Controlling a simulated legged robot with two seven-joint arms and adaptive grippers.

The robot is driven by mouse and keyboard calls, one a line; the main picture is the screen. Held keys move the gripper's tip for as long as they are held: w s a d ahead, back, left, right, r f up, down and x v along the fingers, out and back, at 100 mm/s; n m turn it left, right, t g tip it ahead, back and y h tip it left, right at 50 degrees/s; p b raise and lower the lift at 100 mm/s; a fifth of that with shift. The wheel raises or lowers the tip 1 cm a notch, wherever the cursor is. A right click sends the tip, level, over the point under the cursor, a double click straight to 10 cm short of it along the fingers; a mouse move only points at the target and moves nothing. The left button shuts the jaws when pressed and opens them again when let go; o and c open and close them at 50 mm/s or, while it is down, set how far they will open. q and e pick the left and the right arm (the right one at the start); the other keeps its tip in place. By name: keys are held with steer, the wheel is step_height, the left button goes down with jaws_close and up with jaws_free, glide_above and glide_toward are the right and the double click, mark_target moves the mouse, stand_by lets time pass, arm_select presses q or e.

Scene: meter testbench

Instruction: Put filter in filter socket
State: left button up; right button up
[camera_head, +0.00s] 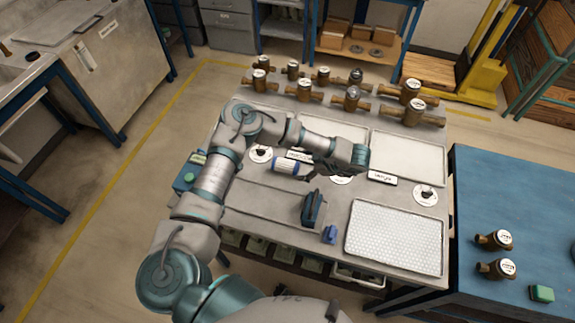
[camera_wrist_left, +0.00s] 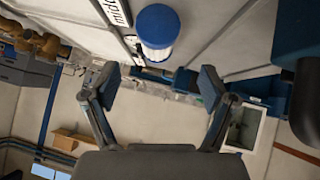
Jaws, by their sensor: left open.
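The filter (camera_head: 291,167) is a white cylinder with blue ends, over the middle left of the bench in the head view. It shows in the left wrist view (camera_wrist_left: 157,32) with its blue cap toward the camera, at the top, beyond the fingertips. My left gripper (camera_wrist_left: 158,84) is open, with nothing between its two fingers. In the head view its wrist is right of the filter and the fingers are mostly hidden. I cannot tell for sure which fixture is the filter socket. My right gripper is not in view.
The bench (camera_head: 270,220) holds a white honeycomb tray (camera_head: 396,238), a dark blue clamp-like fixture (camera_head: 312,208) and a small blue block (camera_head: 329,235). Several brass meters stand along its back. A blue table (camera_head: 510,200) at right holds two brass meters and a green block (camera_head: 541,293).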

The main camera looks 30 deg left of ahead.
mark_target(293, 165)
arm_select(q)
steer(key=x, duration=0.4)
steer(key=p+x, duration=0.1)
steer(key=x, duration=0.3)
steer(key=shift+w+a+f, duration=0.2)
steer(key=shift+a+f, duration=0.05)
steer(key=shift+a, duration=0.05)
steer(key=c, duration=1.5)
